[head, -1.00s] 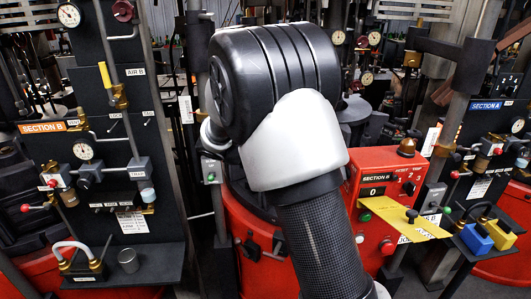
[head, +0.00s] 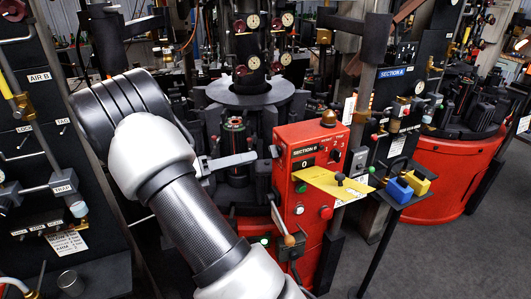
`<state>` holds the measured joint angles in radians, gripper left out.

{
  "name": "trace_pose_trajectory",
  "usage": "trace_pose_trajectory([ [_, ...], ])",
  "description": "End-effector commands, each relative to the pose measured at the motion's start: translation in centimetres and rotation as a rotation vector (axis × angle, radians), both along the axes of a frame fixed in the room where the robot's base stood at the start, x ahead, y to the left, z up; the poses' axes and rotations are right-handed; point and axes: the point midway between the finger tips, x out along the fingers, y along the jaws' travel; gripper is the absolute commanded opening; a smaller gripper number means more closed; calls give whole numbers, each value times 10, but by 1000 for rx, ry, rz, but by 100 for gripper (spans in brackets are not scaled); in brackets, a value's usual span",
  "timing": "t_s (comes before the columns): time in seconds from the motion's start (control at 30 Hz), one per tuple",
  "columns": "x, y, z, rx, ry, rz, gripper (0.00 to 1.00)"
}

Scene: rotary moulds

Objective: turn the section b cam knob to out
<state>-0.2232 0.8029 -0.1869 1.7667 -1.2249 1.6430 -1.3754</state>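The dark section B panel (head: 30,100) stands at the left edge, cut off by the frame, with the AIR label (head: 39,77) on it. The red control box (head: 291,180) stands right of centre, with a section plate, a display reading 0 and small selector knobs (head: 334,153). My arm crosses the left middle, rising from the bottom.
A yellow plate (head: 335,184) sticks out from the red box. Blue (head: 399,190) and yellow (head: 419,182) padlock-like blocks sit on a shelf. Grey floor (head: 470,250) is clear at lower right.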

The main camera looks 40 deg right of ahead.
Motion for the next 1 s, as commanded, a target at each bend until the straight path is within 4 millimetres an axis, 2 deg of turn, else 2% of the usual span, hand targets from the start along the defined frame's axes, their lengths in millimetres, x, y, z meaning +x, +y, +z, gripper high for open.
trace_pose_trajectory([
  [0.1,-7,-25,1,0,2,-4,28],
  [0.3,-14,-54,0,1,0,-2,28],
  [0.5,-16,-66,0,1,0,-1,28],
  [0.77,-16,-66,0,1,0,0,28],
  [0.93,-16,-66,0,1,0,-1,0],
  [1.0,-16,-66,0,1,0,-1,0],
])
